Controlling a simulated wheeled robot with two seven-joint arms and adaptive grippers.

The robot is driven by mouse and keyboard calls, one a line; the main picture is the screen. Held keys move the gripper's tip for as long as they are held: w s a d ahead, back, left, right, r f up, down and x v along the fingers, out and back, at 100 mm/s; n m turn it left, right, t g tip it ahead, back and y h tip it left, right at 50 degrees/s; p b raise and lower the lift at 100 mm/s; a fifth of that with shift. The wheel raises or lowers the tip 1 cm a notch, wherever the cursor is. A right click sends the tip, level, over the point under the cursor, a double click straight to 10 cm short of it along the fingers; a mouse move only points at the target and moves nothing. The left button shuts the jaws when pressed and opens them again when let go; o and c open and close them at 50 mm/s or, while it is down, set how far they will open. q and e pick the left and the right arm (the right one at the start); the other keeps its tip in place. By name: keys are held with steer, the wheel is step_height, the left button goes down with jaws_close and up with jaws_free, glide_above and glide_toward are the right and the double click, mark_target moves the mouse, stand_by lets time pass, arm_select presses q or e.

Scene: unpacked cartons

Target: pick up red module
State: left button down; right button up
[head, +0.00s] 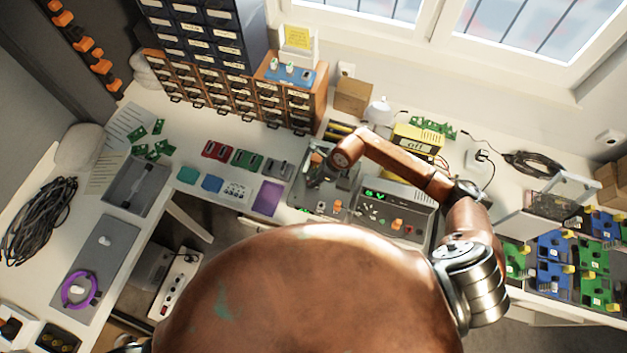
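The red module (216,150) lies on the white worktop, in a row left of a green module (246,159) and a grey one (278,168). My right arm reaches over from the right. Its gripper (316,178) points down over a grey panel or tray, to the right of the row and apart from the red module. The gripper is small and dark here, and its fingers cannot be made out clearly. My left gripper is not in view.
A wooden drawer cabinet (232,98) stands behind the modules. Teal and blue pieces, a purple sheet (268,198) and a grey tray (133,187) lie nearby. A grey instrument with a green display (392,208) sits under my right arm. Green and blue boards fill the far right.

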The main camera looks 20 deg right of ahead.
steer(key=shift+w+a+f, duration=0.1)
steer(key=shift+a+f, duration=0.1)
steer(key=shift+f, duration=0.35)
steer(key=shift+c, duration=0.6)
jaws_close()
